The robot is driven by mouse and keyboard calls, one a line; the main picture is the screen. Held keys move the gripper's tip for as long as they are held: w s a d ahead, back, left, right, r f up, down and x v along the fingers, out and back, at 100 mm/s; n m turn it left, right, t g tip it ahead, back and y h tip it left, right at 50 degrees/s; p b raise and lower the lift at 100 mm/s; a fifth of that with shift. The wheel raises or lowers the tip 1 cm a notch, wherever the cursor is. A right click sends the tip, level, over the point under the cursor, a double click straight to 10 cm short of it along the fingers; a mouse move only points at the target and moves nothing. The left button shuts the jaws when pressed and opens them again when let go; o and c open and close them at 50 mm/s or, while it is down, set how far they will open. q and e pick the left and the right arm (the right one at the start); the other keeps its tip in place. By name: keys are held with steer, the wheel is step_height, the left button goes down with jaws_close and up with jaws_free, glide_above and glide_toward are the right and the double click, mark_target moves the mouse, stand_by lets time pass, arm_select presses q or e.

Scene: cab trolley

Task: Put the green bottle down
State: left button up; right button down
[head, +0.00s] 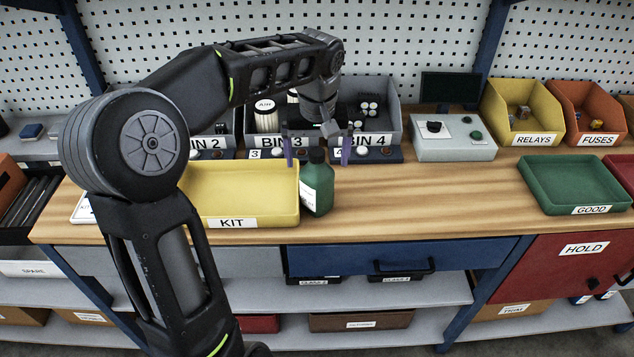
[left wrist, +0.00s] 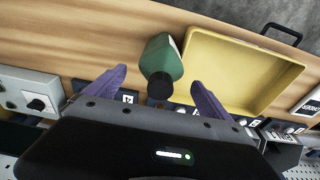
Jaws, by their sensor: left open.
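The green bottle (head: 317,186) has a dark cap and a white label. It stands upright on the wooden bench, close beside the right end of the yellow KIT tray (head: 232,223). My left gripper (head: 319,155) is open above and behind the bottle, with one purple finger to each side of it in the picture. In the left wrist view the bottle (left wrist: 163,58) shows beyond the open fingertips, with the yellow tray (left wrist: 203,88) beside it. I cannot tell whether the bottle touches the tray. My right gripper is not in view.
BIN 3 (head: 283,141) and BIN 4 (head: 366,139) stand behind, with a row of buttons before them. A grey control box (head: 452,147) is to the right. The green GOOD tray (head: 590,210) lies further right. Bench between bottle and GOOD tray is clear.

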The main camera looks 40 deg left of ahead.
arm_select(q)
step_height(320, 180, down, 2)
steer(key=shift+w+a+f, duration=0.15)
steer(key=shift+f, duration=0.1)
steer(key=shift+c, duration=0.2)
jaws_close()
stand_by(1.1)
